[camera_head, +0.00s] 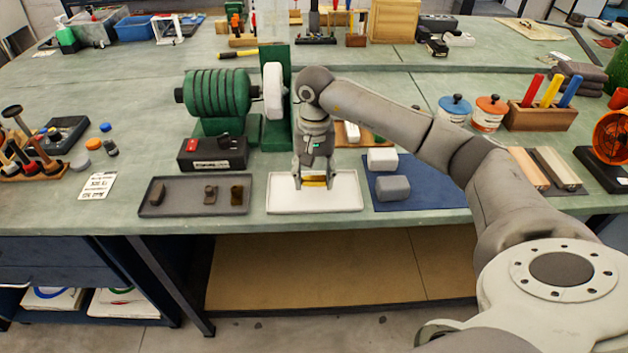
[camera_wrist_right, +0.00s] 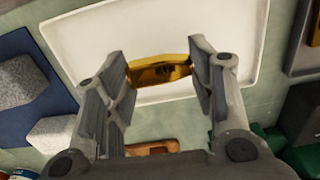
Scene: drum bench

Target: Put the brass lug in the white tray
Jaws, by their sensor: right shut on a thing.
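The brass lug (camera_head: 314,182) is a small shiny golden piece. My right gripper (camera_head: 314,184) is shut on it, with one finger at each end. The lug and fingers also show in the right wrist view, where the lug (camera_wrist_right: 160,70) lies level between the fingertips (camera_wrist_right: 162,78). The white tray (camera_head: 340,200) is a shallow rectangular tray near the bench's front edge, and the lug is over its inside. It fills much of the right wrist view (camera_wrist_right: 90,35). I cannot tell whether the lug touches the tray floor. My left gripper is not in view.
A dark tray (camera_head: 180,207) with several small dark pieces stands left of the white tray. A blue mat (camera_head: 440,190) with a grey block (camera_head: 392,188) and a white block (camera_head: 382,158) lies to the right. A green machine (camera_head: 220,95) stands behind.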

